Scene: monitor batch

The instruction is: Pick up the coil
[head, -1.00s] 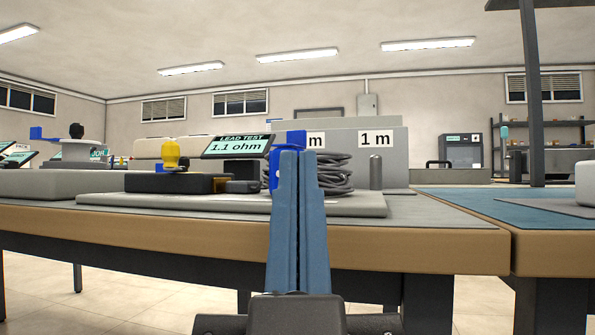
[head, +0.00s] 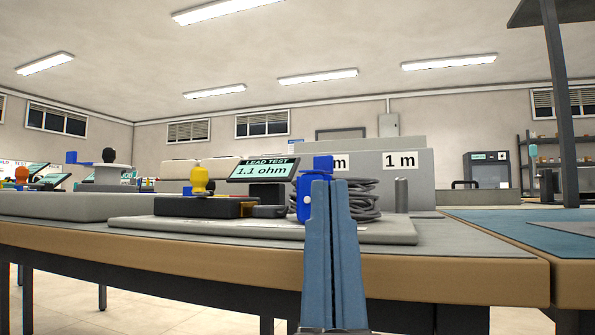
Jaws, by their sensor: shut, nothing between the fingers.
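The coil (head: 365,201) is a loop of dark grey cable lying on a light grey board on the table. My gripper (head: 322,184) has long blue fingers, closed together and empty, pointing up in front of the coil's left part. The fingers hide that part of the coil. A blue clip-like piece (head: 304,202) shows just left of and behind the fingertips; whether it joins the coil is hidden. I cannot tell how far the fingers are from the coil.
A tester reading 1.1 ohm (head: 264,171) and a black box (head: 200,207) with a yellow knob stand left of the coil. A grey post (head: 401,195) stands to its right. A grey panel with a "1 m" label (head: 401,161) rises behind. The wooden table edge (head: 450,276) runs in front.

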